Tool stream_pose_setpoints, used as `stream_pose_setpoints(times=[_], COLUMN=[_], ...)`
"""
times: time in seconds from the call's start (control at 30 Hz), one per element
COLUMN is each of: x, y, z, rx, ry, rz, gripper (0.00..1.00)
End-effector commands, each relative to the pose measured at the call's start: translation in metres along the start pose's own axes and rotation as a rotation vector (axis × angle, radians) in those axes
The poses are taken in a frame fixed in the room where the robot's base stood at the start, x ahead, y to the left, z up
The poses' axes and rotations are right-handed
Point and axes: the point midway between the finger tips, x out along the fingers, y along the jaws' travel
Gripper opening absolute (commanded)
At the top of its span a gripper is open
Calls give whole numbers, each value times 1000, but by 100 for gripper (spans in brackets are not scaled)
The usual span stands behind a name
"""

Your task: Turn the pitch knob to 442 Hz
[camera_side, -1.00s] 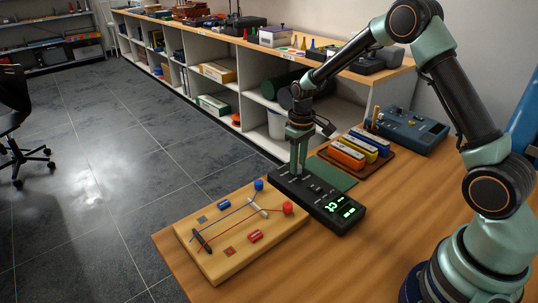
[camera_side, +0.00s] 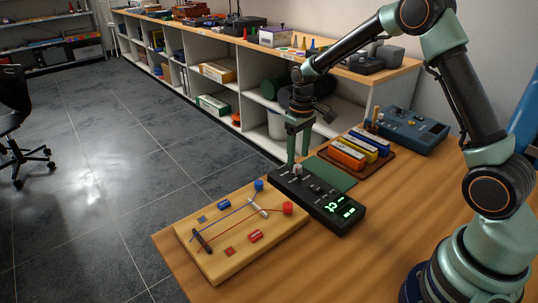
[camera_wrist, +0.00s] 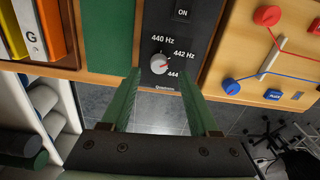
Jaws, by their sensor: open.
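The black tuner (camera_side: 325,197) lies on the wooden table with a lit green display at its near end. Its pale round pitch knob (camera_wrist: 159,65) is at the far end, beside printed marks for 440 Hz, 442 Hz and 444. The knob also shows in the side view (camera_side: 297,170). Where its pointer stands is too small to tell surely. My gripper (camera_wrist: 160,80) has two green fingers, open and empty. In the wrist view the knob appears between and just beyond the fingertips. In the side view my gripper (camera_side: 297,160) is over the tuner's far end, apparently clear of the knob.
A wooden string board (camera_side: 240,232) with red and blue knobs lies left of the tuner. A green mat (camera_side: 333,173) and a tray of orange, yellow and blue blocks (camera_side: 360,150) lie to its right. A blue-grey instrument (camera_side: 412,130) stands behind. The table's front right is clear.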

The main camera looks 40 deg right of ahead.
Motion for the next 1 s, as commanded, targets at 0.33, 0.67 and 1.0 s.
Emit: stream_pose_setpoints(times=[0.33, 0.67, 1.0], x=[-68, -87, -93], y=[0, -1, -3], z=[-1, -1, 2], rx=[-2, -2, -1], ry=[7, 4, 14], rz=[1, 1, 3], gripper=[61, 61, 61])
